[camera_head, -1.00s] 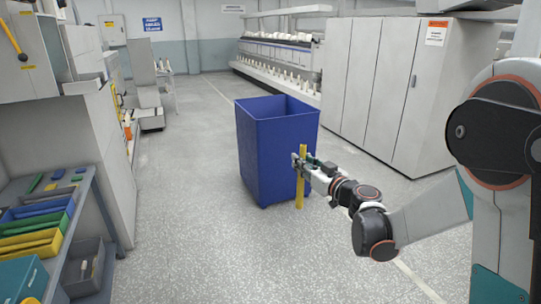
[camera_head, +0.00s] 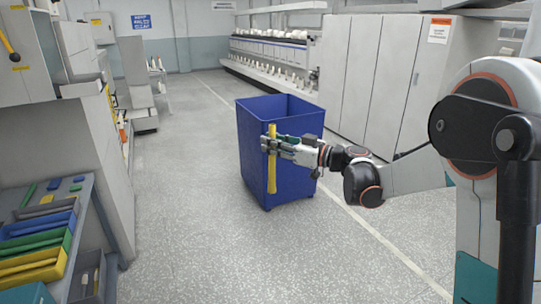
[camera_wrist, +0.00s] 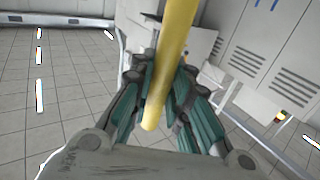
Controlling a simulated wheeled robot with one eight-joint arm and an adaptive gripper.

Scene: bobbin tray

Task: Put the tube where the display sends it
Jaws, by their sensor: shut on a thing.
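A long yellow tube (camera_head: 272,172) is held upright in my gripper (camera_head: 272,146), in front of the blue bin. The wrist view shows the same yellow tube (camera_wrist: 172,50) between the teal fingers of my gripper (camera_wrist: 160,88), which are shut on it. In the head view the tube overlaps the blue bin (camera_head: 290,180), an open-topped square container on the floor. I cannot tell how far the tube is from the bin's wall. The inside bottom of the bin is hidden. No readable display shows.
At the left, a shelf holds a blue tray (camera_head: 38,224), a green tray (camera_head: 30,245) and a yellow tray (camera_head: 32,268) with coloured tubes. Grey cabinets (camera_head: 365,80) stand at the right. A machine with white bobbins (camera_head: 275,60) is behind. The floor left of the bin is clear.

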